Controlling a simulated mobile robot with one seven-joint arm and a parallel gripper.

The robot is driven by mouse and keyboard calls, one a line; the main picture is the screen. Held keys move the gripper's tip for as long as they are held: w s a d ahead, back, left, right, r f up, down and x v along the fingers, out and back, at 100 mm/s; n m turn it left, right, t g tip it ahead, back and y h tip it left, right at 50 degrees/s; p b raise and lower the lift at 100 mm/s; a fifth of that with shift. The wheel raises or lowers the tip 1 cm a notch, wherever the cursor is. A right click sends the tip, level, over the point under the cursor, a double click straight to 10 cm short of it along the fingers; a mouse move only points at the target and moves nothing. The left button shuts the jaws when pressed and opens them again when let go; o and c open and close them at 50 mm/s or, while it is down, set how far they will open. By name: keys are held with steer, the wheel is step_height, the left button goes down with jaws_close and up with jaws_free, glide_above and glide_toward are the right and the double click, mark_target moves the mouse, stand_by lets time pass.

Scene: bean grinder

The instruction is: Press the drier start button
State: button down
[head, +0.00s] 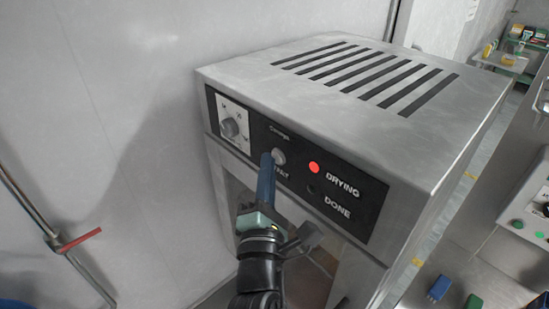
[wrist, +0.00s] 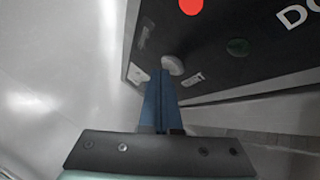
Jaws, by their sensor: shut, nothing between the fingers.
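The drier (head: 420,165) is a grey metal box with vent slots on top and a black control panel. The start button (head: 279,157) is a round pale button on that panel; it also shows in the wrist view (wrist: 172,64). My gripper (head: 267,157) is shut and empty, its blue fingertips right at the button's lower left edge. In the wrist view the fingertips (wrist: 161,72) overlap the button's lower edge; I cannot tell whether they touch it. The red DRYING lamp (head: 314,168) is lit. The DONE lamp (head: 311,190) is dark.
A dial (head: 230,127) sits left of the button. A door handle (head: 300,240) sticks out below the panel, close to my gripper. A pipe with a red lever (head: 80,240) is at the left wall. Another machine with green buttons (head: 520,224) stands at the right.

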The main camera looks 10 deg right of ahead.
steer(key=shift+s+a+b, duration=0.3)
steer(key=shift+s+a, duration=0.15)
steer(key=shift+a, duration=0.1)
steer(key=shift+s+a+b, duration=0.7)
steer(key=shift+s+a, duration=0.05)
steer(key=shift+a, duration=0.25)
steer(key=shift+s+a+b, duration=0.65)
steer(key=shift+s+a, duration=0.05)
steer(key=shift+a, duration=0.3)
